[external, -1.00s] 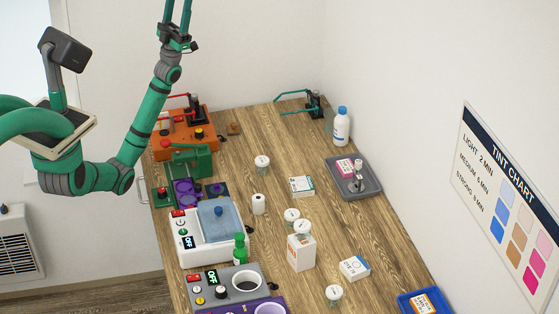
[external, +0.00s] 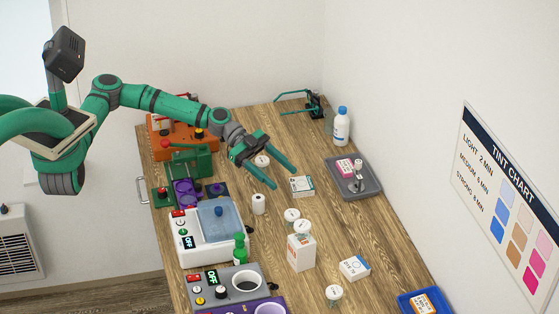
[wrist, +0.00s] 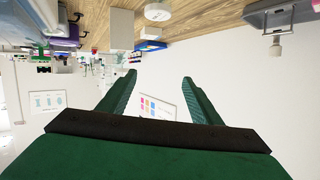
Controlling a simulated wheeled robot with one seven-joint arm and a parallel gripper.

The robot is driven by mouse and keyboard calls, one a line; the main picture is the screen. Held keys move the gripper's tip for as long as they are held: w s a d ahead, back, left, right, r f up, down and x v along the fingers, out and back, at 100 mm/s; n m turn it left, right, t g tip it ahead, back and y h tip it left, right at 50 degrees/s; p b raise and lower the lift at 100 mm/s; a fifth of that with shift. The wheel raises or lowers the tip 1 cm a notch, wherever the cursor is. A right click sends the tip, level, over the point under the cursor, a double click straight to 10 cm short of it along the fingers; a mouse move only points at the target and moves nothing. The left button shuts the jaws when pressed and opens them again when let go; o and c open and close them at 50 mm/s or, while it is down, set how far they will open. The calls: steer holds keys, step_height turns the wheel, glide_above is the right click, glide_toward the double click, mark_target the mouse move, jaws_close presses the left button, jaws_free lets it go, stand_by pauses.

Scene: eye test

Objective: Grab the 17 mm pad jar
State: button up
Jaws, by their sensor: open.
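Several small pad jars with white lids stand on the wooden bench; their size marks are too small to read, so I cannot tell which is the 17 mm one. One jar (external: 262,161) is toward the back, beside my gripper in the picture. Two jars, a rear one (external: 292,214) and a front one (external: 302,227), are close together by a white box. Another jar (external: 333,293) is near the front. My gripper (external: 283,177) is open and empty above the back of the bench. Its two green fingers also show in the wrist view (wrist: 160,76), with nothing between them.
A white carton (external: 301,252), a flat box (external: 354,267) and a small box (external: 302,186) stand on the bench. A grey tray (external: 372,190) and white bottle (external: 342,126) are at right. Machines, including a white bath (external: 206,243), line the left. Bare wood shows between.

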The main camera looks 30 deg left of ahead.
steer(key=n+y, duration=0.2)
glide_toward(288, 211)
steer(key=shift+t, duration=0.3)
steer(key=x, duration=0.5)
steer(key=shift+x, duration=2.65)
steer(key=shift+s+a+f, duration=0.15)
steer(key=shift+s+a, duration=0.05)
steer(key=shift+c, duration=0.5)
steer(key=c, duration=1)
